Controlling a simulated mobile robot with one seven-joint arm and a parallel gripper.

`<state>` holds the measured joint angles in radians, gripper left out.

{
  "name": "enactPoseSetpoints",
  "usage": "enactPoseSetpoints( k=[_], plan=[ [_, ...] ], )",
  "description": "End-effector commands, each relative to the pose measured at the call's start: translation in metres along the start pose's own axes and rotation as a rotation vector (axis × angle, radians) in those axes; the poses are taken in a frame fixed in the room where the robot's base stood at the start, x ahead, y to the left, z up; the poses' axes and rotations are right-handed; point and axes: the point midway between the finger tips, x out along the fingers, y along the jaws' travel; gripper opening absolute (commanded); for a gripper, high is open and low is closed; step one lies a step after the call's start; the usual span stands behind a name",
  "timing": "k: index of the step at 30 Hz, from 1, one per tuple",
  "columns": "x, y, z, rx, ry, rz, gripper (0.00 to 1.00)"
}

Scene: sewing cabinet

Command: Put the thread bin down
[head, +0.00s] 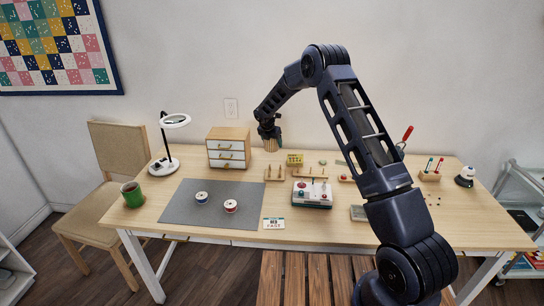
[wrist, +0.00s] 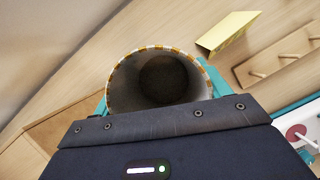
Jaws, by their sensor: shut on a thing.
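The thread bin (head: 271,145) is a round tan cup at the back of the table, just right of the small drawer cabinet. In the wrist view the thread bin (wrist: 113,80) shows its pale inner wall, dark bottom and orange-and-white patterned rim, and it looks empty. My gripper (head: 269,131) is shut on it from above, with a teal finger on either side in the wrist view. The bin is low over the tabletop (head: 160,205). I cannot tell if its base touches the wood.
The drawer cabinet (head: 229,139) stands close on the left. A yellow box (head: 295,159) and wooden peg racks (head: 275,174) are close on the right and front. A red-and-white device (head: 312,195) is nearer. The grey mat (head: 240,193) holds two spools.

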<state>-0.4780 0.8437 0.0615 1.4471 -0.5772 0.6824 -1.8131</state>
Motion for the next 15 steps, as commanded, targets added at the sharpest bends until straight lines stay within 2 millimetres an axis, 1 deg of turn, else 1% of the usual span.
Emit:
enactPoseSetpoints(
  k=[1,6,12,15],
  plan=[
    [0.010,0.000,-0.005,-0.003,0.002,-0.002,0.53],
    [0.031,0.000,-0.013,-0.002,0.001,-0.002,0.53],
    [0.040,0.000,-0.017,-0.001,0.000,0.000,0.53],
    [0.050,0.000,-0.021,-0.002,0.001,-0.001,0.53]
  ],
)
